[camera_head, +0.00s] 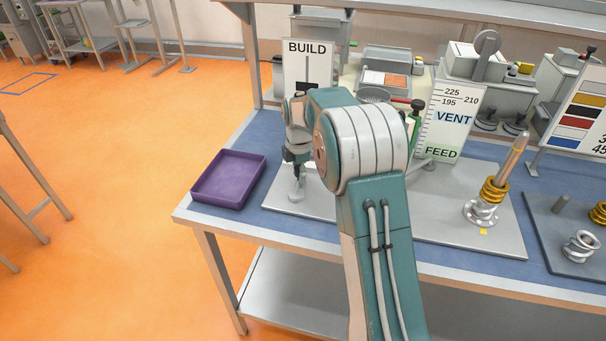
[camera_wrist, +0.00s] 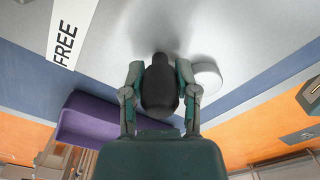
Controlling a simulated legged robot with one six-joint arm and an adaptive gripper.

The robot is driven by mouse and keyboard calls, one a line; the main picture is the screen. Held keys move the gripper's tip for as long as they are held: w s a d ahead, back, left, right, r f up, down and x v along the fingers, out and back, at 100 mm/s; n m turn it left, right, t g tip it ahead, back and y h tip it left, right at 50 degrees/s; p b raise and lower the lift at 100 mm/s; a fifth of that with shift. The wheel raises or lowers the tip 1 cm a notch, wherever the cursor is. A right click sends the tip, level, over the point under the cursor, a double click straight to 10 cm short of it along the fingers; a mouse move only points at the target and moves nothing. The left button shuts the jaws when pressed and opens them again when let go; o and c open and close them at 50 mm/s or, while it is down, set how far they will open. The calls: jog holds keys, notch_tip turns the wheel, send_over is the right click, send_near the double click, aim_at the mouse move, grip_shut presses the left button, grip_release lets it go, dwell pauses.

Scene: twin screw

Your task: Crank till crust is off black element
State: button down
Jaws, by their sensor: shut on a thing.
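In the wrist view my gripper (camera_wrist: 160,80) is shut on a black, bottle-shaped handle (camera_wrist: 160,92), with one finger on each side. A pale round disc (camera_wrist: 208,77) is beside the right finger. In the head view my gripper (camera_head: 294,160) is low over the left end of a grey plate (camera_head: 440,230), above a small grey post (camera_head: 297,190); my arm hides part of this area. Gold and silver ring elements (camera_head: 487,203) sit on a tilted shaft at the plate's right end. I cannot make out a black element or crust.
A purple tray (camera_head: 228,180) lies left of the plate on the blue bench. Signs reading BUILD (camera_head: 307,60) and VENT/FEED (camera_head: 455,122) stand behind. A darker plate (camera_head: 560,225) at right holds loose rings. A FREE label (camera_wrist: 66,35) shows in the wrist view.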

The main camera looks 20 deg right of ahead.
jog(key=shift+a+f+n, duration=0.25)
jog(key=shift+n, duration=0.15)
jog(key=shift+c, duration=1.8)
grip_release()
jog(key=shift+w, duration=0.1)
jog(key=shift+r, duration=0.15)
notch_tip(320, 180, up, 12)
jog(key=shift+w+a+f, duration=0.1)
jog(key=shift+w+f, duration=0.05)
